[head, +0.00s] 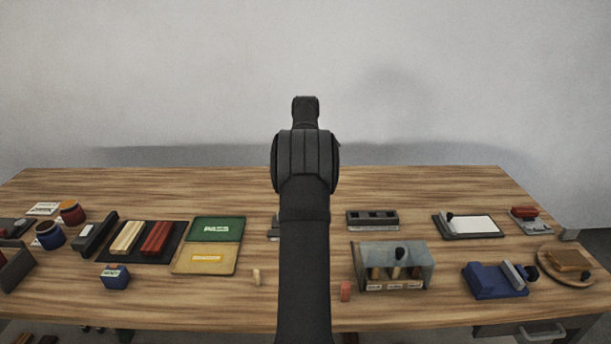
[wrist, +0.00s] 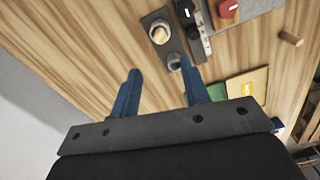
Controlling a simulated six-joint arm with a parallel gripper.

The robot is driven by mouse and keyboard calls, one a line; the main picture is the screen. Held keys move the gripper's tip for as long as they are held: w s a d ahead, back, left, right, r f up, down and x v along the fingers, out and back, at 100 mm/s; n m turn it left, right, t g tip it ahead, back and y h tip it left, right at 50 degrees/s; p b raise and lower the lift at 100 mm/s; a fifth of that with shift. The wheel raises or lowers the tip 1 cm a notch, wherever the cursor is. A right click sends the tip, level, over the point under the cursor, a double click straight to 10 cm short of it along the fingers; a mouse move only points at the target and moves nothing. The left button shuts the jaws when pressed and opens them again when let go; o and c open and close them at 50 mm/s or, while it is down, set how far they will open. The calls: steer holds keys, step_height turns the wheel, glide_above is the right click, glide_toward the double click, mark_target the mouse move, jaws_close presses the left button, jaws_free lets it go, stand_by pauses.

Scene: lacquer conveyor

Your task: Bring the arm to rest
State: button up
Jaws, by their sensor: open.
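My arm (head: 304,240) rises upright through the middle of the head view, and my gripper is hidden there. In the wrist view my gripper (wrist: 159,68) shows two blue fingers, spread apart with nothing held between them. Beyond the fingers lies the wooden table (wrist: 90,40), which fills much of that view at a tilt. A dark grey plate (wrist: 187,47) with a round wooden-topped piece (wrist: 160,33) and a small metallic round piece (wrist: 175,62) shows past the fingertips. I cannot tell how high the fingers are above them.
Left of my arm are a green and tan open case (head: 215,229), a dark tray (head: 176,253), jars and a blue box (head: 115,277). Right are a slotted block (head: 372,219), a grey stamp rack (head: 362,255), a pad (head: 470,226) and a blue device (head: 493,281).

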step_height(320, 180, down, 12)
steer(key=shift+f, duration=0.2)
steer(key=shift+r, duration=2.15)
steer(key=shift+f, duration=0.1)
